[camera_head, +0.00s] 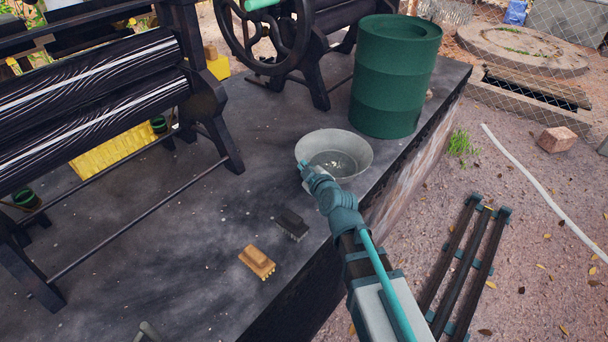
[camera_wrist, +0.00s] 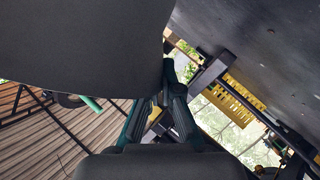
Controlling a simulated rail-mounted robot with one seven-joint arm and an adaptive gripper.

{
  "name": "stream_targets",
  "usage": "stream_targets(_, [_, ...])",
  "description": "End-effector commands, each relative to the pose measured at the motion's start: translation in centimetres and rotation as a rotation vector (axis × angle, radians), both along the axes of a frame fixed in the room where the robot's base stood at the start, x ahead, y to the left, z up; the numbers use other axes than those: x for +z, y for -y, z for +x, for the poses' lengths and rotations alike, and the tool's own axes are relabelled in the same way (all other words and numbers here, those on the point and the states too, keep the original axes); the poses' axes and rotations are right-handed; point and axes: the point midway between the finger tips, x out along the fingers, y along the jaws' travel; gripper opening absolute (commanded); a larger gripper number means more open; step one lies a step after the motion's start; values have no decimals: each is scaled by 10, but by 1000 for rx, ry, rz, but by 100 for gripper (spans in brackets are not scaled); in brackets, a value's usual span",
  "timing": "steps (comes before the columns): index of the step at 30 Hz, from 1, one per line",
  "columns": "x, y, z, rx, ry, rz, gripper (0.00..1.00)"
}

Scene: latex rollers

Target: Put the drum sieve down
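The drum sieve (camera_head: 350,148) is a round, light grey pan with sloping walls and a few pale bits in its bottom. It is near the right edge of the dark platform, in front of the green drum. My gripper (camera_head: 305,170) is at its near left rim. In the wrist view a large grey surface, which looks like the sieve (camera_wrist: 75,50), fills the upper left. My gripper's fingers (camera_wrist: 165,92) come together at its edge and look shut on the rim. The sieve's underside is hidden in the head view, so I cannot tell whether it touches the platform.
The green drum (camera_head: 396,80) stands just behind the sieve. Black roller machines (camera_head: 90,90) stand at the left and back. A black brush (camera_head: 291,224) and a tan brush (camera_head: 257,262) lie nearer. The dark platform (camera_head: 215,205) is clear left of the sieve.

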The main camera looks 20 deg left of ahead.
Motion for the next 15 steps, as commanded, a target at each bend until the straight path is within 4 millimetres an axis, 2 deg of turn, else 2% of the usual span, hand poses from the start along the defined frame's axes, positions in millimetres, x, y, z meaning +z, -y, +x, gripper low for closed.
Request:
stream_targets(5, [-12, -9, 8, -1, 0, 0, 0])
stream_targets(10, [-33, -7, 5, -1, 0, 0, 0])
stream_targets(15, [-40, -6, 5, -1, 2, 0, 0])
